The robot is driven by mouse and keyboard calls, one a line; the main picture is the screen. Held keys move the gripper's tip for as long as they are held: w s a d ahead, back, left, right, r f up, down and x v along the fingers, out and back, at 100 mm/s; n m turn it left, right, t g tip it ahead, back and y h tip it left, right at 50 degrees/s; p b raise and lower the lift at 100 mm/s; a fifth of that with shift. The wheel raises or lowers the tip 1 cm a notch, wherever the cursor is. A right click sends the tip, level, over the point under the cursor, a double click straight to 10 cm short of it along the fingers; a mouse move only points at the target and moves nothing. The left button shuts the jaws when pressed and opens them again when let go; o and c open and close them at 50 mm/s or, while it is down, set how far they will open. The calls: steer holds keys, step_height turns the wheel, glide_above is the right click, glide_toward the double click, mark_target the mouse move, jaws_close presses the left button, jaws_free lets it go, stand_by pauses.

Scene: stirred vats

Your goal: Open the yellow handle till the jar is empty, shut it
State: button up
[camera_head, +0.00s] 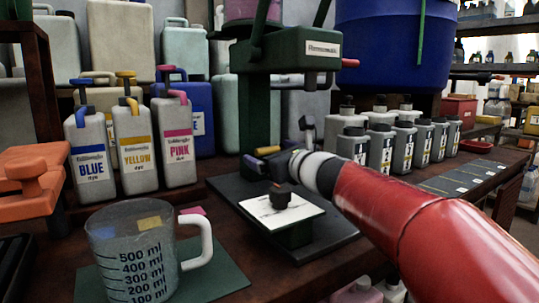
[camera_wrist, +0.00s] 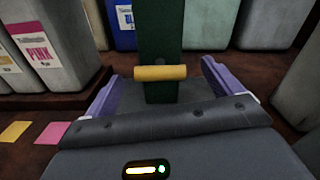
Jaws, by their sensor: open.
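The yellow handle (camera_wrist: 160,73) is a short horizontal bar on the front of a dark green post in the wrist view. It also shows in the head view (camera_head: 267,150), low on the green stand (camera_head: 285,48). My gripper (camera_wrist: 158,76) is open, with one purple finger on each side of the handle.
A clear measuring jug (camera_head: 135,250) stands on a green mat at front left. Blue, yellow and pink dye bottles (camera_head: 133,150) stand behind it. Several grey bottles (camera_head: 381,150) line the right of the stand. A big blue vat (camera_head: 385,45) is behind. An orange block (camera_head: 35,180) sits far left.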

steer(key=shift+w+a, duration=0.35)
steer(key=shift+w, duration=0.15)
steer(key=c, duration=0.9)
steer(key=shift+c, duration=0.2)
